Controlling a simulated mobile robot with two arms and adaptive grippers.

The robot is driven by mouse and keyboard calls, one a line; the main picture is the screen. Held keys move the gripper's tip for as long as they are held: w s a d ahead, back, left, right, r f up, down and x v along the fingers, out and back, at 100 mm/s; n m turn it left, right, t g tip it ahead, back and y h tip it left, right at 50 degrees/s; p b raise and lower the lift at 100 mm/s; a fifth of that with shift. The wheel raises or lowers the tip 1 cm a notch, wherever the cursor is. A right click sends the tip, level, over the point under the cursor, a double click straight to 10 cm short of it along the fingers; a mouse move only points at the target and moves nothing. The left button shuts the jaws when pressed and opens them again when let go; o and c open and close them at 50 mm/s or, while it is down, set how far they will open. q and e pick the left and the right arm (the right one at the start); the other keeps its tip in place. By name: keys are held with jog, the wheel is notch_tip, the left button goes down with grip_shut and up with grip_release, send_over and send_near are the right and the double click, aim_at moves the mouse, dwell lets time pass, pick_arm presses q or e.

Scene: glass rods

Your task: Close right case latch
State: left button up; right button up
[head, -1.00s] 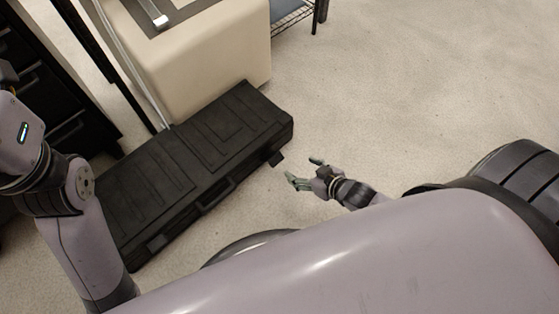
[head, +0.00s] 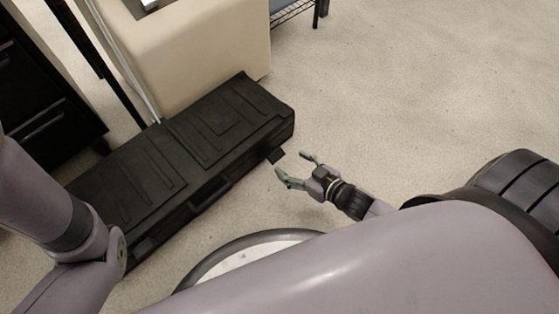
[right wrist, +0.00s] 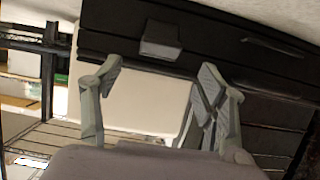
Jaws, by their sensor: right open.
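The black case (head: 185,160) lies shut on the floor, running from lower left to upper right in the head view. Its right latch (head: 276,155) sticks out from the front side near the right end, so it stands open. In the right wrist view the latch (right wrist: 160,40) is a small dark block beyond the fingertips. My right gripper (head: 291,163) is open and empty, just to the right of the latch, with its fingers pointing at the case. Its two spread fingers (right wrist: 157,78) show in the wrist view, apart from the latch. My left gripper is out of view.
A beige block-like cabinet (head: 205,50) stands right behind the case. Dark drawers (head: 45,100) are at the left and a wire shelf (head: 292,12) at the top. The case handle (right wrist: 270,47) shows right of the latch in the wrist view. Floor (head: 430,90) at the right is clear.

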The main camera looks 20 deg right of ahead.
aim_at(276, 155)
jog(key=b+x, duration=0.2)
jog(key=x, duration=0.3)
jog(key=shift+s+f, duration=0.1)
jog(key=shift+f, duration=0.1)
jog(key=shift+b+x, duration=0.6)
jog(key=shift+x, duration=0.2)
jog(key=shift+r, duration=0.2)
jog(key=shift+c, duration=0.6)
grip_shut()
